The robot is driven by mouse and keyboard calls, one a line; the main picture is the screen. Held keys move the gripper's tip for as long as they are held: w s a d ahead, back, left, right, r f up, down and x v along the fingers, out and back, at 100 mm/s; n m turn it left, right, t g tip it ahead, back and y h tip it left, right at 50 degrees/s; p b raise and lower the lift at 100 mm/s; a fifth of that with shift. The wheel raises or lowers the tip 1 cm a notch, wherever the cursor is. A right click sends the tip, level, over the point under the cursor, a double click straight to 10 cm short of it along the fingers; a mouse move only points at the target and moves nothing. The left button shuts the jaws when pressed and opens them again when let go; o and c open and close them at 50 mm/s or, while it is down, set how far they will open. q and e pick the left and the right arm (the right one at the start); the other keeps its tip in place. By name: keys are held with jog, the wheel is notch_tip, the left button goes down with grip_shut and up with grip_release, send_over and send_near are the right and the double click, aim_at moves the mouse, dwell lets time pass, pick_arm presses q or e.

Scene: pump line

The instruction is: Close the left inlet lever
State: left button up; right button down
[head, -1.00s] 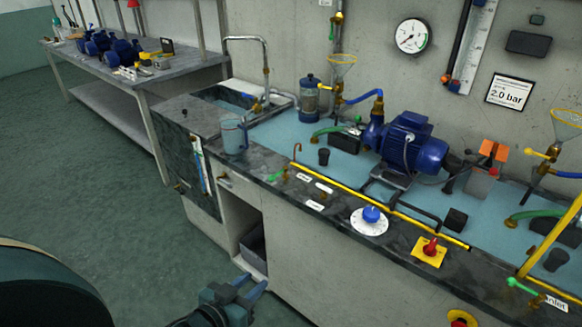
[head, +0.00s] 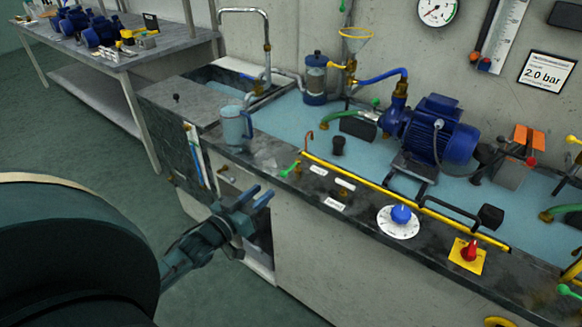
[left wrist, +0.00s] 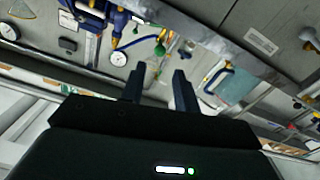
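The left inlet lever (head: 289,171) is a small green handle on a brass valve at the front edge of the counter, at the left end of the yellow pipe. Its handle points toward the front left, out over the edge. My left gripper (head: 257,194) is open and empty, in front of the counter, below and left of the lever and apart from it. In the left wrist view its two dark fingers (left wrist: 158,86) stand apart with nothing between them. A green knob shows just beyond them there; I cannot tell if it is this lever. My right gripper is not in view.
A clear jug (head: 235,126) stands on the counter by the sink, above my gripper. A blue dial knob (head: 401,214) and a red switch on a yellow plate (head: 468,254) sit further right. A blue pump (head: 440,132) stands behind the yellow pipe (head: 365,183).

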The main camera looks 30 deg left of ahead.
aim_at(282, 175)
pick_arm(q)
jog(key=w, duration=0.8)
jog(key=w+d, duration=0.1)
jog(key=w, duration=0.3)
jog(key=shift+c, duration=0.2)
grip_shut()
